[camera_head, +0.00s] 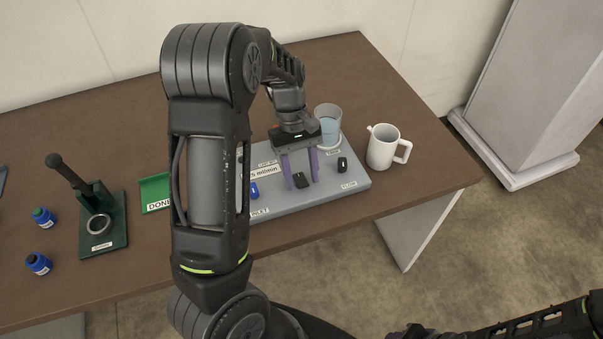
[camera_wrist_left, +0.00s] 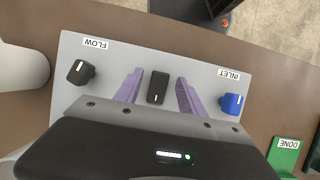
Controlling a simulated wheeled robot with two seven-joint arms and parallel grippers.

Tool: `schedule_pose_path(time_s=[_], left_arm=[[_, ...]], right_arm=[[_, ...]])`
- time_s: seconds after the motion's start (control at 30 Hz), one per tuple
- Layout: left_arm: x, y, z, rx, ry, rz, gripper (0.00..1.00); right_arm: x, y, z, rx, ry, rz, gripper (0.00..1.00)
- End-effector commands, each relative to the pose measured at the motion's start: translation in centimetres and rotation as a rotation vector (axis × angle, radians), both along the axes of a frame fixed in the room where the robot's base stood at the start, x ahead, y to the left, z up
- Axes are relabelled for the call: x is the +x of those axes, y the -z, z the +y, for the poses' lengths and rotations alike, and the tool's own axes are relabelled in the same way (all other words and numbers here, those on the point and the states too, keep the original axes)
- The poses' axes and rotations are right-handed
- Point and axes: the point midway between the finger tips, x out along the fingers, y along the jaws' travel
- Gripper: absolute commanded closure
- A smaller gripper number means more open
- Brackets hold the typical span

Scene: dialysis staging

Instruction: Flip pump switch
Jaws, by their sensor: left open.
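The grey pump panel (camera_head: 345,182) lies on the brown table. A black rocker switch (camera_head: 302,180) sits on it between the INLET and FLOW labels; it also shows in the left wrist view (camera_wrist_left: 158,87). My left gripper (camera_head: 303,184) is over the panel, pointing down and open, with its purple fingers on either side of the switch. In the left wrist view, the fingertips (camera_wrist_left: 159,77) have gaps to the switch on both sides. Whether they touch the panel is unclear. My right arm shows at the bottom right edge, its gripper barely visible.
A black FLOW knob (camera_head: 342,164) and blue INLET knob (camera_wrist_left: 232,103) flank the switch. A glass of water (camera_head: 328,125) stands behind; a white mug (camera_head: 383,147) stands right.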

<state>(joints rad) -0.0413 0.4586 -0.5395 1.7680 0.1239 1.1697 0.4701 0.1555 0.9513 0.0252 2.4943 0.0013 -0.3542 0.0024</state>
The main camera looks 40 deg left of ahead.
Motion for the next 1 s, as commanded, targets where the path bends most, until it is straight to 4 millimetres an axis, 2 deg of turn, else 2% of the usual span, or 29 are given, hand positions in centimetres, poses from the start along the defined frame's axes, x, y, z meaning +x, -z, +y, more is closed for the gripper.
schedule_pose_path(time_s=[0.27,0.7,1.0], left_arm=[[0.2,-0.5,0.2,0.000,0.000,-0.001,0.53],[1.6,-6.4,2.3,0.001,-0.001,-0.003,0.53],[1.7,-7.2,2.5,0.000,-0.001,0.000,0.53]], right_arm=[[0.0,0.1,0.0,0.000,0.000,0.000,0.66],[0.1,0.6,0.0,0.002,0.000,-0.003,0.66],[0.1,0.6,0.0,0.002,-0.001,-0.003,0.66]])
